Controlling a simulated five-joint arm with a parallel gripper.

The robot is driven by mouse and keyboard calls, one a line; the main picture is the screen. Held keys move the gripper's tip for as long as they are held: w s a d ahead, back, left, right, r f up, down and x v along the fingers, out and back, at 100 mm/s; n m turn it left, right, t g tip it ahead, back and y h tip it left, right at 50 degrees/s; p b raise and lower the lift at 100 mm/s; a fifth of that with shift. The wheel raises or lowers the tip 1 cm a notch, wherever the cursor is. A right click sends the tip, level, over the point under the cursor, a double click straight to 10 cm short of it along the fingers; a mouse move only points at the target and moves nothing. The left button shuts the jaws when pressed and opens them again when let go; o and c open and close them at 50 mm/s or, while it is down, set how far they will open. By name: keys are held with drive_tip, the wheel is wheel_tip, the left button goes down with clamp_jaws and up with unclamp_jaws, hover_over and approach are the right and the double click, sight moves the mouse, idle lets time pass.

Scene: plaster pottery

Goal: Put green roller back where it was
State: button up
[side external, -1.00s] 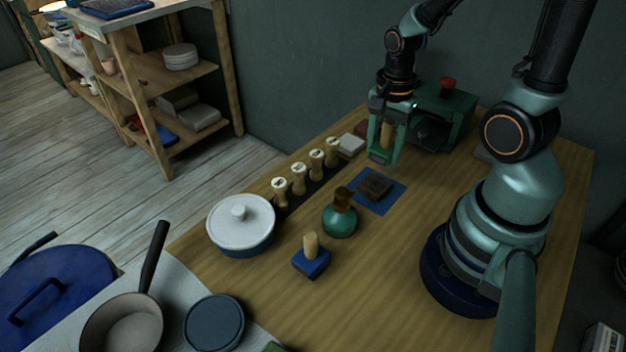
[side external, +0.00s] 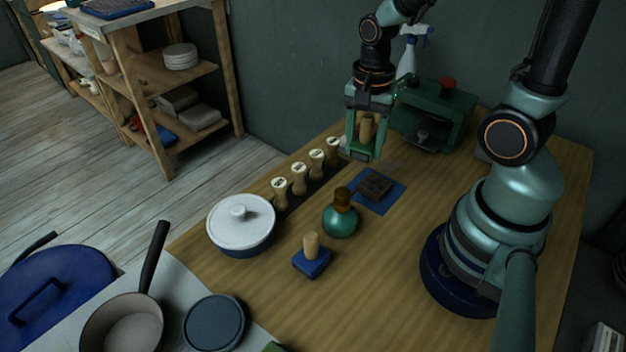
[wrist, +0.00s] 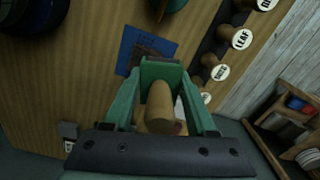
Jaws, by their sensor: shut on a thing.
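My gripper (side external: 364,150) is shut on a wooden-handled thing, taken to be the green roller (side external: 367,128), and holds it above the far part of the table. Its tan handle stands between my fingers in the side view. The handle also shows between the green fingers in the wrist view (wrist: 160,103). The green fingers hide most of its lower part, so its green part is hard to tell from them. The blue mat (side external: 393,199) with a dark block (side external: 375,186) on it lies nearer the camera than my gripper.
A row of wooden stamps (side external: 299,178) stands left of the mat. A green machine with a red knob (side external: 435,112) stands right of my gripper, a spray bottle (side external: 408,58) behind. A green bottle (side external: 340,222), blue-based wooden-handled tool (side external: 311,262) and lidded pot (side external: 241,224) stand nearer.

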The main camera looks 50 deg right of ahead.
drive_tip(key=w+a+r+n, duration=0.1)
drive_tip(key=a+r+n, duration=0.1)
drive_tip(key=a+n, duration=0.35)
drive_tip(key=w+a+r+n, duration=0.1)
drive_tip(key=a+r+n, duration=0.15)
drive_tip(key=a, duration=0.65)
wheel_tip(320, 180, up, 5)
drive_tip(key=n, duration=0.7)
hover_over(280, 301)
wheel_tip(280, 301, down, 20)
drive_tip(key=shift+r, duration=0.2)
